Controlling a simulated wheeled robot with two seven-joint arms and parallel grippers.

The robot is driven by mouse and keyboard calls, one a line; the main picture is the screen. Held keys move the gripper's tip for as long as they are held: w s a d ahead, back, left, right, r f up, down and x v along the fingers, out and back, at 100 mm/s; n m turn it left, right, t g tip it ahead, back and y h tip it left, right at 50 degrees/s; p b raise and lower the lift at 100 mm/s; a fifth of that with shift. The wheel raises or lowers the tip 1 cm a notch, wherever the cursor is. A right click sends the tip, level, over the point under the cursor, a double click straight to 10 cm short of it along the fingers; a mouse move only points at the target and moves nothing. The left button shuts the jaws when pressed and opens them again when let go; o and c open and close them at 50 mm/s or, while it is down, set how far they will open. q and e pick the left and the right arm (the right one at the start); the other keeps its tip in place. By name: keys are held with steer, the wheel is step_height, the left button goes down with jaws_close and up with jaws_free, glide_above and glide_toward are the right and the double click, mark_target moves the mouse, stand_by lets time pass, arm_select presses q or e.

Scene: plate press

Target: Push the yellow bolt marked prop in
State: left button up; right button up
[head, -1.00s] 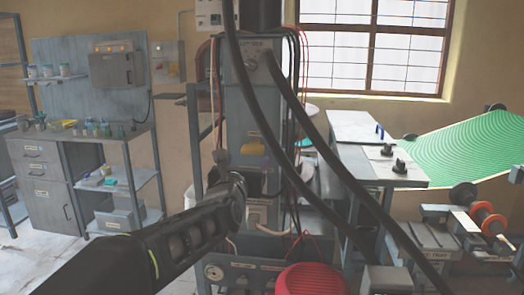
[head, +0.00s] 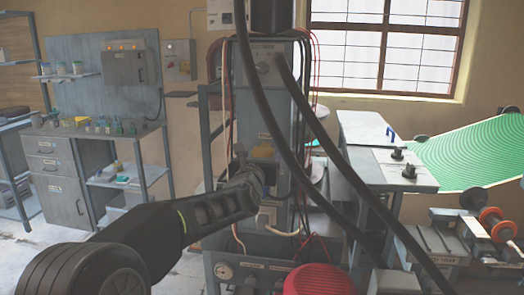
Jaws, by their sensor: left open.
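The yellow bolt (head: 262,152) sits on the front of the grey press column (head: 268,100), about halfway up. A label plate shows just above it, too small to read. My left gripper (head: 258,178) is in front of the column, just below the bolt, and looks apart from it. It is open, and I see nothing between its fingers. My left arm reaches in from the lower left. How far the bolt stands out is hard to tell at this size. My right gripper is not in view.
Thick black hoses (head: 330,150) hang across the column's right side. A red dome (head: 315,280) stands at the press base. A white-topped table (head: 375,140) and green sheet (head: 470,145) are at right. A workbench (head: 100,130) stands at left, with open floor before it.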

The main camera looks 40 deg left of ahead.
arm_select(q)
steer(key=shift+w+a, duration=0.3)
steer(key=shift+w, duration=0.2)
jaws_close()
stand_by(0.6)
